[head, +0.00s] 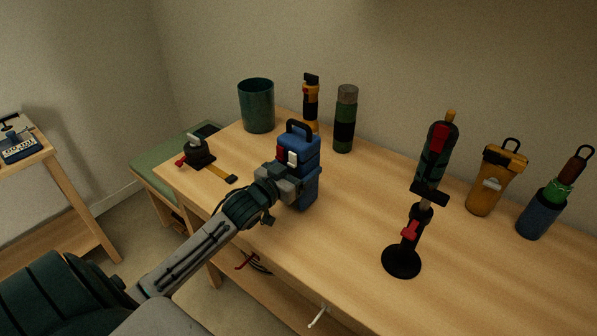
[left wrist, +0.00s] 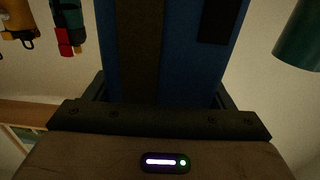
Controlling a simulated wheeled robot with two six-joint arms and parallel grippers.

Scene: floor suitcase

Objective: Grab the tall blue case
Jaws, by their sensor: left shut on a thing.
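The tall blue case (head: 309,186) stands upright on the wooden workbench, with a dark handle on top and a red and a white part on its front. My left gripper (head: 295,184) reaches it from the front left and is shut on it. In the left wrist view the blue case (left wrist: 194,50) fills the middle, with a dark band down its face, between the fingers of my left gripper (left wrist: 160,105). The gripper hides part of the case's front. My right gripper is not in view.
A green cylinder (head: 256,106), an orange-black tool (head: 311,100) and a green flask (head: 344,120) stand behind the case. A black clamp (head: 199,153) lies to the left. A tool on a black stand (head: 402,262), a yellow container (head: 491,185) and a blue cup (head: 540,215) stand right.

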